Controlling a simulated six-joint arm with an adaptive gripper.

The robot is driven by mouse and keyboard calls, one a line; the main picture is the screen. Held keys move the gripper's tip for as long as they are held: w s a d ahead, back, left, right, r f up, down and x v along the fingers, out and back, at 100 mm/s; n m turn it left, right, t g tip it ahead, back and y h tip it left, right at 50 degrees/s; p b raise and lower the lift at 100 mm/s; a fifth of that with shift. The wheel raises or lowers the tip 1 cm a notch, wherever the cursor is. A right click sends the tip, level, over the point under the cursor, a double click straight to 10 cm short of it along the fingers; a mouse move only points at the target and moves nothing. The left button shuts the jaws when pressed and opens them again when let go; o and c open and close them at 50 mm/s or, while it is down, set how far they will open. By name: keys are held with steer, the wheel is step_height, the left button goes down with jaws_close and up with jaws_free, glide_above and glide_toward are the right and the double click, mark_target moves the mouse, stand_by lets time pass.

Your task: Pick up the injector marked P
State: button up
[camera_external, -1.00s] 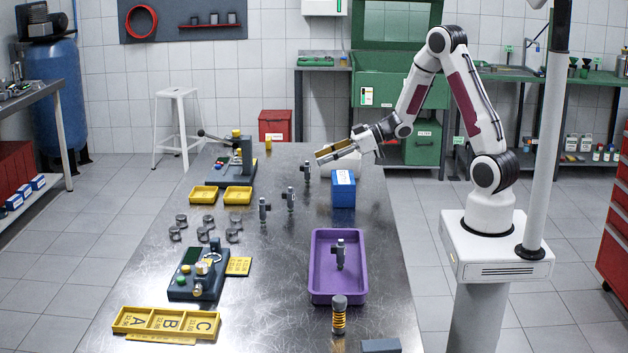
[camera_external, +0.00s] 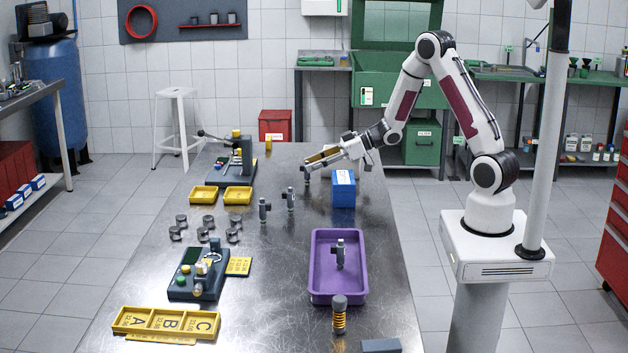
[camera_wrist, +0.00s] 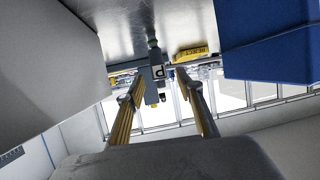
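A small dark injector (camera_wrist: 153,50) with a white tag (camera_wrist: 158,72) shows upside down in the wrist view. The tag's letter looks like an inverted P. My gripper (camera_wrist: 160,91) is open, with its two yellow-lined fingers on either side of that injector in the picture. I cannot tell whether the injector is fully between the pads; no contact shows. In the external view my gripper (camera_external: 307,165) is low over the far table, in front of an injector (camera_external: 306,176) that it partly covers. Other upright injectors stand nearer (camera_external: 291,199), (camera_external: 264,210) and in a purple tray (camera_external: 318,292).
A blue box (camera_external: 343,194) stands close to my gripper; it also shows in the wrist view (camera_wrist: 270,50). A press (camera_external: 246,160) and yellow trays (camera_external: 237,203) stand to the left. Several grey rings (camera_external: 204,235) lie nearer. Bare table (camera_external: 280,240) lies between.

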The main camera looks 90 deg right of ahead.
steer(key=shift+x, duration=1.35)
steer(key=shift+d+f, duration=0.1)
jaws_close()
